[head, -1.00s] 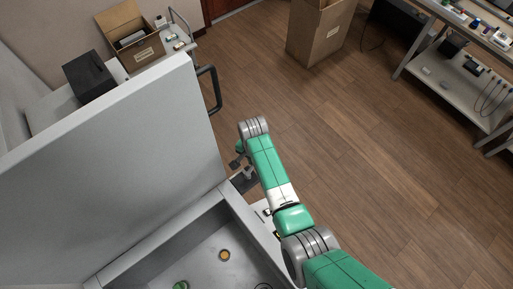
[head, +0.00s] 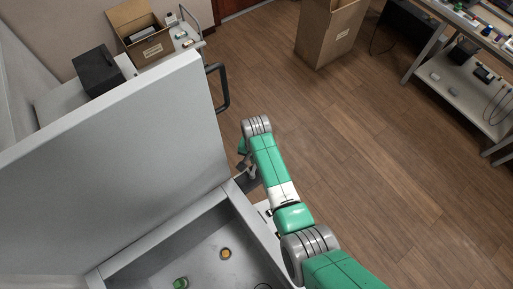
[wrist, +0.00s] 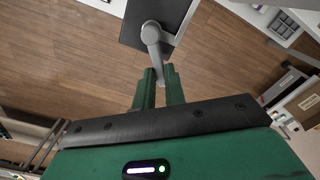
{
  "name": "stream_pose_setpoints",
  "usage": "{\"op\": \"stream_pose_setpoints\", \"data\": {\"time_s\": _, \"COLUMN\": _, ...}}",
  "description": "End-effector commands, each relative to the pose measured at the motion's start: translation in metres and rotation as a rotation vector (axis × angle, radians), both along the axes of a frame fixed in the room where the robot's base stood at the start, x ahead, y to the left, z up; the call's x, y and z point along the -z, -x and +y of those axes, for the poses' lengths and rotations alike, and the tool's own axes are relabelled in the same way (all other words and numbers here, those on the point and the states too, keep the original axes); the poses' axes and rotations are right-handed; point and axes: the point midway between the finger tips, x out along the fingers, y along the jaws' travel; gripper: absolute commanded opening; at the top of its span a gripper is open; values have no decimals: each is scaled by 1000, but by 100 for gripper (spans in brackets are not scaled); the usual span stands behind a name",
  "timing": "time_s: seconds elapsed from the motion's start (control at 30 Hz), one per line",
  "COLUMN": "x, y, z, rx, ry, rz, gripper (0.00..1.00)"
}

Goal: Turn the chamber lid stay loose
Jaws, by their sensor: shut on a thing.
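The chamber lid (head: 120,150) stands raised as a large pale grey panel at the left of the head view, with a dark handle (head: 222,88) on its far edge. The open chamber (head: 205,250) lies below it. The lid stay (wrist: 151,34) shows in the wrist view as a grey lever with a rounded end, in front of a dark rectangular plate (wrist: 172,14). My gripper (wrist: 159,75) has its two green fingers shut on the lever's lower end. In the head view my arm reaches down beside the chamber's right wall and largely hides the gripper and stay.
An orange ring-like piece (head: 225,253) and a green piece (head: 180,283) lie on the chamber floor. A cardboard box (head: 330,30) stands on the open wooden floor (head: 370,160). A bench with shelves (head: 465,90) is at the right.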

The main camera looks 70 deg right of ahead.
Motion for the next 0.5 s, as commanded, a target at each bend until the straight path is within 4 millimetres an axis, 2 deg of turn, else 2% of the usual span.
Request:
{"op": "stream_pose_setpoints", "data": {"time_s": 0.03, "x": -1, "y": -1, "z": 0, "rx": -2, "ry": 1, "rz": -1, "gripper": 0}}
{"op": "stream_pose_setpoints", "data": {"time_s": 0.07, "x": -1, "y": -1, "z": 0, "rx": -1, "ry": 1, "rz": -1, "gripper": 16}}
{"op": "stream_pose_setpoints", "data": {"time_s": 0.17, "x": -1, "y": -1, "z": 0, "rx": -1, "ry": 1, "rz": -1, "gripper": 34}}
{"op": "stream_pose_setpoints", "data": {"time_s": 0.4, "x": 0, "y": 0, "z": 0, "rx": 0, "ry": 0, "rz": -1, "gripper": 34}}
{"op": "stream_pose_setpoints", "data": {"time_s": 0.5, "x": -9, "y": -1, "z": 0, "rx": 0, "ry": 2, "rz": -2, "gripper": 34}}
